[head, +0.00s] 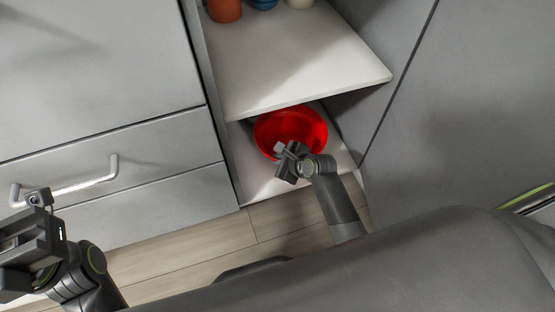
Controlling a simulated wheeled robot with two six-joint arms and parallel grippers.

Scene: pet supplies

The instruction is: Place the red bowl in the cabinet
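The red bowl (296,124) is inside the open cabinet, on its lower shelf (262,185), below the upper shelf. My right gripper (285,152) is at the bowl's near rim and overlaps it in the view. Its fingertips are small and partly hidden, so I cannot tell whether it is open or shut on the rim. My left gripper (22,215) is at the far left, in front of the drawer handle, away from the bowl; its finger opening is not clear.
The upper shelf (290,62) juts out above the bowl and holds an orange container (224,10), a blue one (263,4) and a cream one (299,3). A drawer with a metal handle (70,186) is to the left. Wooden floor (225,245) lies below.

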